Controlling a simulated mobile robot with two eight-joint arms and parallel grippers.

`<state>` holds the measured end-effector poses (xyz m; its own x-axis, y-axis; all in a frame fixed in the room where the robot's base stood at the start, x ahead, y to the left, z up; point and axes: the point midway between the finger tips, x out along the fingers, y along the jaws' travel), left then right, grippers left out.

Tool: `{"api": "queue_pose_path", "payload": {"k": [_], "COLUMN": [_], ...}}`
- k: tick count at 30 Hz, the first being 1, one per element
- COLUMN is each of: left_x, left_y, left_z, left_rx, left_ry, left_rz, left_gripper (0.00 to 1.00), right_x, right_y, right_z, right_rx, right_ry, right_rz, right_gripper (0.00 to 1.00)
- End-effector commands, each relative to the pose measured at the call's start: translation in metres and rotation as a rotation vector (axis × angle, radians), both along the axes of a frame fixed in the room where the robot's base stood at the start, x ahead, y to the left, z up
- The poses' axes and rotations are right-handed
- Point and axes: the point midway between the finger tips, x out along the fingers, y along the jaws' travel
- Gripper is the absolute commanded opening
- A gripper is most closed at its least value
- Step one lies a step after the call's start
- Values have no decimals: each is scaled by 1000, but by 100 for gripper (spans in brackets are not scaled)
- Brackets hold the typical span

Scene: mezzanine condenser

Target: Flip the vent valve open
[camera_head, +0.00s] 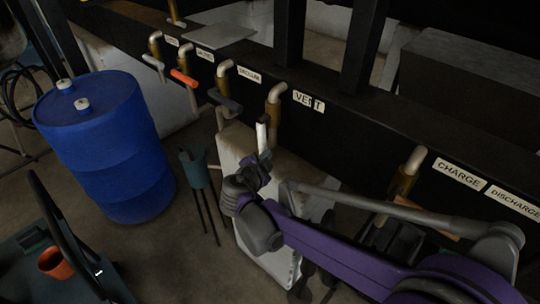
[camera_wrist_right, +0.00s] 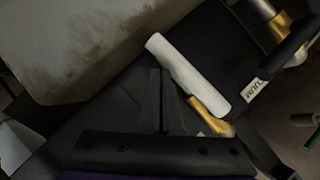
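The vent valve is a brass fitting (camera_head: 273,110) on the black beam, beside the VENT label (camera_head: 308,101). Its white handle (camera_head: 262,133) hangs below the fitting in the head view. In the right wrist view the white handle (camera_wrist_right: 188,73) lies slantwise just to the right of the fingers, with its brass stem (camera_wrist_right: 211,113) at the lower end. My right gripper (camera_head: 263,157) is at the handle's lower end. In the wrist view its dark fingers (camera_wrist_right: 163,85) look together, with nothing between them; whether they touch the handle is unclear. My left gripper is not in view.
Other valves sit left along the beam: one with a dark handle (camera_head: 225,101), one red (camera_head: 184,78), one white (camera_head: 153,62). A pale block (camera_head: 235,150) stands below. A blue drum (camera_head: 105,145) and a stand (camera_head: 196,170) are left. CHARGE (camera_head: 459,173) is right.

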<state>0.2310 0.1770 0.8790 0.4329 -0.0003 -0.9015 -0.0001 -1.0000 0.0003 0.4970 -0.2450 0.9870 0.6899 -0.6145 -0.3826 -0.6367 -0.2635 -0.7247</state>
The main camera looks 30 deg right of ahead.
Motion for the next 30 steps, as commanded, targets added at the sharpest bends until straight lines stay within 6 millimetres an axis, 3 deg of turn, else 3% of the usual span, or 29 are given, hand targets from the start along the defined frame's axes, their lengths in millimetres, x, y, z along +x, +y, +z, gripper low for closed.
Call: {"api": "queue_pose_path", "payload": {"k": [30], "left_x": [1], "left_y": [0], "left_z": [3], "left_rx": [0], "left_ry": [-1], "left_rz": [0], "left_gripper": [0], "right_x": [7], "right_y": [0], "right_z": [-3], "right_rx": [2], "right_ry": [-1], "right_rz": [3], "right_gripper": [0]}}
